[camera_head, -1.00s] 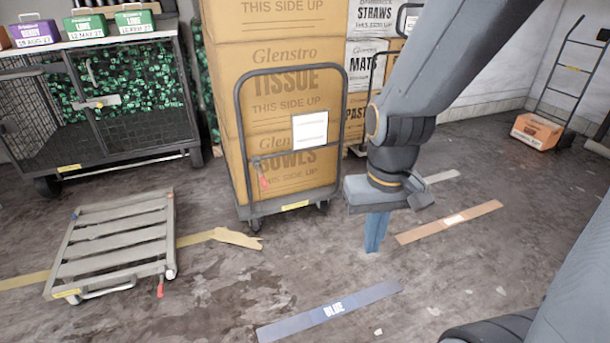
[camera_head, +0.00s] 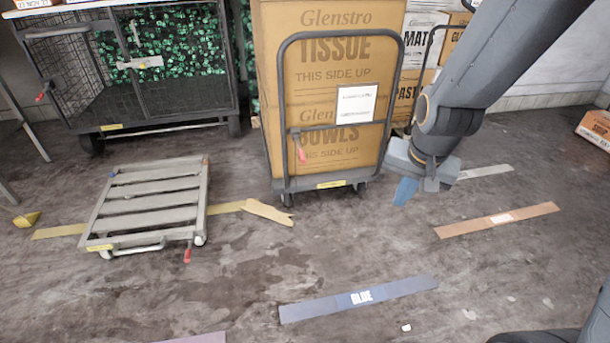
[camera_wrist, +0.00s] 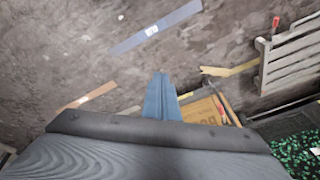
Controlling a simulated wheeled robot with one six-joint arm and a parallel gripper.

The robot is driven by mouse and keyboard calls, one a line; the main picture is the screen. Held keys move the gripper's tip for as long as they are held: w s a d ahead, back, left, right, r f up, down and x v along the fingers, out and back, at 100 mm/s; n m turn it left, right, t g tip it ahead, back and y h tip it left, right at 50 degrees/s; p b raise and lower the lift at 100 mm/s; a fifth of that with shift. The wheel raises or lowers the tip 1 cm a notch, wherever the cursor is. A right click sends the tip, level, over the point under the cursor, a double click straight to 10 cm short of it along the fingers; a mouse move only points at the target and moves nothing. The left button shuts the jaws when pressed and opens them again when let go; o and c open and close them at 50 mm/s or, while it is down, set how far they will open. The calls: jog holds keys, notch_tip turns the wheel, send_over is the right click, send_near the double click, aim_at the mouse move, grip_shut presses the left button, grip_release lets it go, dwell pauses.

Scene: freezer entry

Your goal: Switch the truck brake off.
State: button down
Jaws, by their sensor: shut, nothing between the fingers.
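A hand truck (camera_head: 280,100) with a dark tubular handle frame stands upright, loaded with brown boxes. A red-tipped lever (camera_head: 301,156) hangs at the left of its handle crossbar and looks like its brake. My gripper (camera_head: 404,192) is to the right of the truck, low, with its blue fingers shut and empty, pointing down and slightly left. It is apart from the lever. In the wrist view my shut fingers (camera_wrist: 160,76) point at the floor, and part of the truck's brown box (camera_wrist: 203,112) shows beside them.
A low slatted grey platform (camera_head: 150,205) with a red lever (camera_head: 187,255) lies left of the truck. A mesh cage cart (camera_head: 165,100) stands behind it. Flat floor strips, blue (camera_head: 330,303) and orange (camera_head: 470,226), mark the floor. The floor in front is clear.

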jog(key=w+a+f+m+t+y+b, duration=0.1)
jog(key=w+a+f+m+t+b, duration=0.3)
jog(key=w+f+b, duration=0.45)
jog(key=w+a+f+m+t+y+b, duration=0.1)
jog(key=w+a+f+m+t+b, duration=0.35)
jog(key=w, duration=0.75)
jog(key=w+a+f+m+t+b, duration=0.25)
jog(key=w+f+m+b, duration=0.35)
jog(key=w+f, duration=0.4)
jog(key=w+a+f+m+t+y+b, duration=0.2)
jog(key=a+f+m+t+b, duration=0.1)
jog(key=b, duration=0.5)
jog(key=w+a+f+m+t+y+b, duration=0.3)
jog(key=a+f+m+b, duration=0.3)
jog(key=f+m+b, duration=0.2)
notch_tip(320, 180, down, 2)
jog(key=shift+w+a+t+b, duration=0.25)
jog(key=shift+t+b, duration=0.2)
jog(key=shift+t, duration=0.25)
jog(key=b, duration=0.6)
send_near(300, 150)
jog(key=shift+w+a+f, duration=0.1)
jog(key=shift+w+f, duration=0.15)
jog(key=shift+w, duration=0.5)
jog(key=shift+w+a+f, duration=0.15)
jog(key=shift+w+f, duration=0.1)
jog(key=shift+w, duration=0.5)
jog(key=shift+w+a+f, duration=0.1)
jog(key=shift+w+f, duration=0.15)
jog(key=shift+w, duration=0.5)
